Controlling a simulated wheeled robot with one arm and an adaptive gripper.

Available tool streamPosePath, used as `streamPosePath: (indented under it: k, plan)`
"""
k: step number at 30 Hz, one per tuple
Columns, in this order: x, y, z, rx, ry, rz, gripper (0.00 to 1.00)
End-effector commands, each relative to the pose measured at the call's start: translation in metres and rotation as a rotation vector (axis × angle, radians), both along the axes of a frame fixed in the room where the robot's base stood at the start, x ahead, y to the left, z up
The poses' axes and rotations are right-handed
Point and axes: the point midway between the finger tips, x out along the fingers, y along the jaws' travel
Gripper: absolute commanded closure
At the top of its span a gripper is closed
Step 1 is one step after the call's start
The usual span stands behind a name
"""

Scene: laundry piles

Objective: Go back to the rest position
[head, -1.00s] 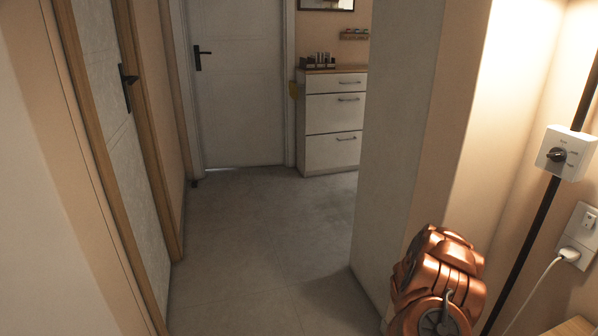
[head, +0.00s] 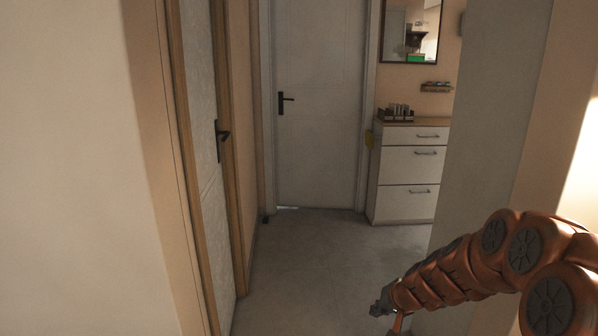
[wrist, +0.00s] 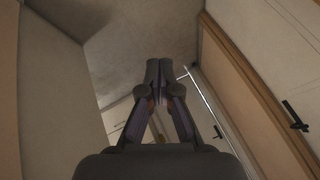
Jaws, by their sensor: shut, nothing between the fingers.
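My gripper (wrist: 156,72) shows in the wrist view with its two fingertips together and nothing between them. In the head view my orange arm reaches in from the lower right, and the dark gripper (head: 383,303) at its end hangs over the grey floor of the hallway. The gripper touches nothing that I can see. The fingers are too small in the head view to make out.
A closed white door (head: 320,110) stands at the hallway's end, with a white drawer cabinet (head: 405,180) to its right. Another door (head: 202,150) is close on the left. A wall corner (head: 490,120) stands near my arm. The floor (head: 310,265) is clear.

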Motion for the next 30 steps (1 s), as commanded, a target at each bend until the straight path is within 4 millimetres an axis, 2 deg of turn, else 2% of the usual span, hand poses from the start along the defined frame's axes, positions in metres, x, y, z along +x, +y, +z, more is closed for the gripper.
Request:
streamPosePath:
  k: [1,3,9,14,22,30]
  plan:
    - [-0.013,0.014,0.026,0.004,0.011,0.040,1.00]
    - [-0.033,0.030,0.047,0.009,0.034,0.089,1.00]
    - [-0.096,0.064,0.100,-0.003,0.115,0.210,1.00]
    - [-0.154,0.078,0.135,-0.032,0.200,0.285,1.00]
    - [-0.252,0.075,0.186,-0.123,0.359,0.356,1.00]
    - [-0.348,0.047,0.230,-0.246,0.526,0.349,1.00]
